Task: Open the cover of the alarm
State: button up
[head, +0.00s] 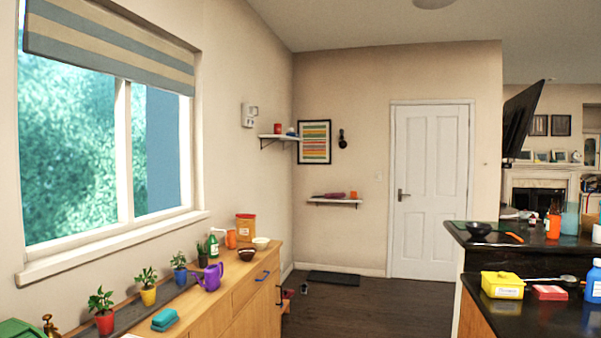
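A small white box (249,114) is mounted on the left wall, to the right of the window and near the back corner. It looks like the alarm, but it is too small to tell whether its cover is open or shut. My gripper is not in view, so its state and its place relative to the box are not shown.
A wooden counter (232,303) runs along the left wall, with potted plants, a purple watering can (208,278) and bowls. A small shelf (280,138) is beside the box. A dark counter (545,318) stands at right. The floor (365,305) between is mostly clear.

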aim_at(250, 109)
jog(key=i+z, duration=0.1)
jog(key=i, duration=0.8)
jog(key=i+z, duration=0.1)
jog(key=i, duration=0.75)
jog(key=i+j, duration=0.2)
jog(key=i, duration=0.7)
jog(key=l+z, duration=0.05)
